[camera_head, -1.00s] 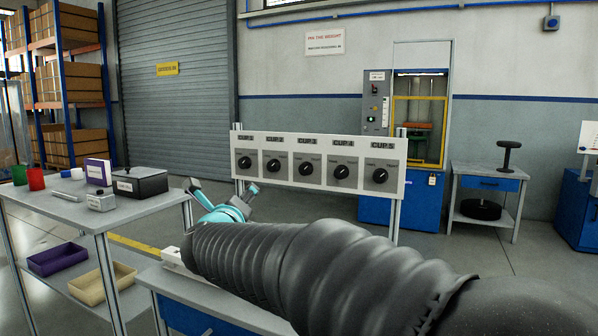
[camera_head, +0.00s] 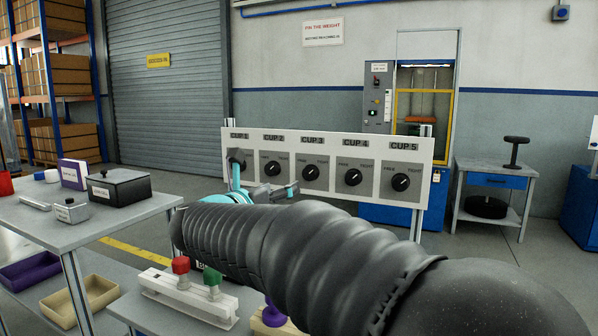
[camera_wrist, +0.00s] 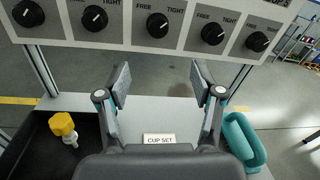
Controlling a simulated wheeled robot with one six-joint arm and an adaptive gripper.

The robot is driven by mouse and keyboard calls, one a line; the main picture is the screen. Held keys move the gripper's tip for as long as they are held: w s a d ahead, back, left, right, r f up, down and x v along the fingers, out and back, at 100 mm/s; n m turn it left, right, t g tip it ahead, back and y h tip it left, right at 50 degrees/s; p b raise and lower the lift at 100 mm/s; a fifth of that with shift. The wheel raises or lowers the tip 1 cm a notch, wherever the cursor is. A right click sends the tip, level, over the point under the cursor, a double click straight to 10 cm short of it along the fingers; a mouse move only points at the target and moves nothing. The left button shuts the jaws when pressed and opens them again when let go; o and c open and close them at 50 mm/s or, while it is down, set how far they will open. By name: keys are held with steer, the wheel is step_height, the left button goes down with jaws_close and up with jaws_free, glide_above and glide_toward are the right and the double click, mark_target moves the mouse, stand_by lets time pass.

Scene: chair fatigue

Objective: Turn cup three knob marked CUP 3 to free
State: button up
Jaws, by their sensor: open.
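The CUP 3 knob (camera_head: 311,172) is a round black dial in the middle of the white five-knob panel (camera_head: 433,190). Its white mark points up and right, toward TIGHT; FREE is printed at its upper left. In the wrist view the CUP 3 knob (camera_wrist: 157,25) is at the top centre. My gripper (camera_wrist: 161,82) is open and empty, its fingers apart below the knob row, not touching the CUP 3 knob. In the head view my gripper (camera_head: 266,188) is in front of the panel's lower left, partly hidden by my arm.
The CUP 2 knob (camera_head: 272,168) and CUP 4 knob (camera_head: 353,177) flank CUP 3 closely. A grey table (camera_head: 120,228) holding a black box (camera_head: 122,190) stands at left.

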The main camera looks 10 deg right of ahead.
mark_target(307, 174)
steer(key=p+x, duration=0.2)
steer(key=x, duration=1.2)
steer(key=shift+w+a, duration=0.2)
steer(key=c, duration=1.2)
steer(key=shift+o, duration=0.2)
